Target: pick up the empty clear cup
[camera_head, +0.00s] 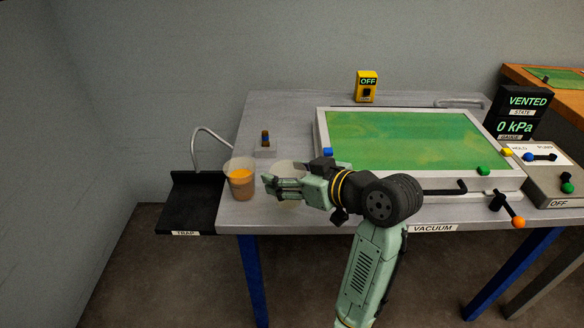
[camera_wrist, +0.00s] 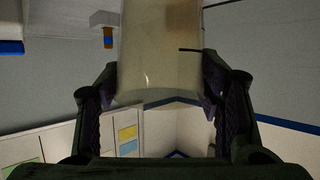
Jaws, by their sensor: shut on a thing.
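A clear cup (camera_wrist: 160,60) fills the middle of the wrist view between the two fingers. My gripper (camera_wrist: 158,110) is shut on it, with one finger against each side. In the head view my gripper (camera_head: 284,187) is over the front left of the grey table, left of the green-topped frame. The cup's pale rim (camera_head: 291,166) shows just behind the fingers there; the rest is mostly hidden. I cannot tell whether its base touches the table.
A cup with orange-brown liquid (camera_head: 241,184) stands close to the left of my gripper. A black trap tray (camera_head: 190,205) hangs at the table's left edge. A small clear block with a coloured piece (camera_head: 265,147) is behind. The green-topped frame (camera_head: 410,140) fills the right.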

